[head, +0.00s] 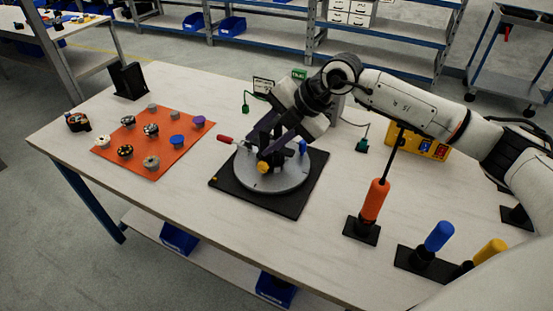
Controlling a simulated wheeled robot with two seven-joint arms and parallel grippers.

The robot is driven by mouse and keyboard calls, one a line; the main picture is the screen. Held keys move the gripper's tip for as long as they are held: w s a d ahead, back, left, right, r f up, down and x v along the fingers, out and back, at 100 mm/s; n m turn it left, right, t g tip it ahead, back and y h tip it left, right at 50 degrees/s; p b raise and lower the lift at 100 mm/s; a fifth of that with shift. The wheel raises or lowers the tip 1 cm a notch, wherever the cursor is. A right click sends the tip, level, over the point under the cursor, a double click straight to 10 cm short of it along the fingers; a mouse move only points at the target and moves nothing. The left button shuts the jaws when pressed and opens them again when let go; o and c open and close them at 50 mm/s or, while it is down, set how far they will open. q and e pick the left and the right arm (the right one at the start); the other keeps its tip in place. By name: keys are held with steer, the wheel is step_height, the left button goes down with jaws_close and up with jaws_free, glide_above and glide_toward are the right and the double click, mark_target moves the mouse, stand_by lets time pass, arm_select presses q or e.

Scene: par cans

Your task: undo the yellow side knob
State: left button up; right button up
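A round grey fixture (285,181) sits on a square black base plate (296,209) in the middle of the table. A yellow knob (263,167) shows at the fixture's near side, just below my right gripper. A red-handled lever (226,139) and a blue knob (302,147) are also at the fixture. My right gripper (262,154) reaches down over the fixture, its fingers at or close to the yellow knob. Whether it grips the knob cannot be told. My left gripper is not in view.
An orange mat (143,171) with several small round parts lies to the left. An orange-handled tool (374,201) stands upright at the right, near blue (439,236) and yellow (489,252) handles. The front table strip is clear.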

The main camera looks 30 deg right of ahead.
mark_target(264, 166)
steer(key=s+d+f+g+h, duration=0.1)
steer(key=s+d+f+h, duration=0.1)
steer(key=d, duration=0.2)
steer(key=p+x, duration=0.1)
steer(key=x, duration=0.9)
steer(key=shift+w, duration=0.15)
steer(key=c, duration=0.8)
